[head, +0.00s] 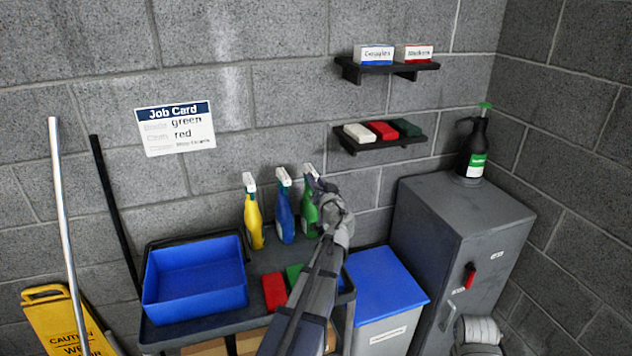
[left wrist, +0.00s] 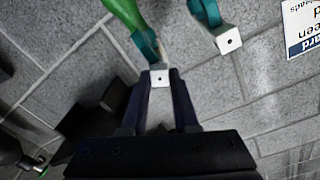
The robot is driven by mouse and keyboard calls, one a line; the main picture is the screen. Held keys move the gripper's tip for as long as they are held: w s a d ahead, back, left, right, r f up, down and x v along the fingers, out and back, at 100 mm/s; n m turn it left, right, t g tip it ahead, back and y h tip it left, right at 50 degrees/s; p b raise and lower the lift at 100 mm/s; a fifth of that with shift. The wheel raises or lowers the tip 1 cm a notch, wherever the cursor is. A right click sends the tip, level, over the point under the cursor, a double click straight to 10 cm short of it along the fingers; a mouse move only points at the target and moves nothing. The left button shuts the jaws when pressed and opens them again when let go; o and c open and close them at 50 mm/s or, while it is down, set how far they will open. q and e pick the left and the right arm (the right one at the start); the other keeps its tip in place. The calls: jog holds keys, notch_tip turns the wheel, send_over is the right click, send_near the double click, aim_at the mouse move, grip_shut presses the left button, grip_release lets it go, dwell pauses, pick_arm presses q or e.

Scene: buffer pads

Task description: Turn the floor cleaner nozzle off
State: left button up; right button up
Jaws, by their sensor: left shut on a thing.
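Three spray bottles stand in a row at the back of the cart: yellow (head: 254,222), blue (head: 285,218) and green (head: 309,216). Each has a white nozzle tip on a trigger head. I cannot read which is the floor cleaner. My left gripper (head: 322,190) is at the head of the green bottle and partly hides it. In the left wrist view, my left gripper (left wrist: 161,82) is shut on the green bottle's white nozzle (left wrist: 160,78), with its teal head (left wrist: 146,46) just beyond. Another bottle's nozzle (left wrist: 230,41) is beside it, clear of the fingers.
The cart (head: 262,258) also holds a blue tray (head: 195,282), a red pad (head: 274,292) and a green pad (head: 294,277). A blue-lidded bin (head: 388,287) and a grey cabinet (head: 455,220) stand right. The job card (head: 175,128) reads green, red. Shelves hang above.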

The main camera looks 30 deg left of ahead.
pick_arm(q)
jog(key=n, duration=0.6)
jog(key=o, duration=0.7)
jog(key=v, duration=0.7)
dwell(0.5)
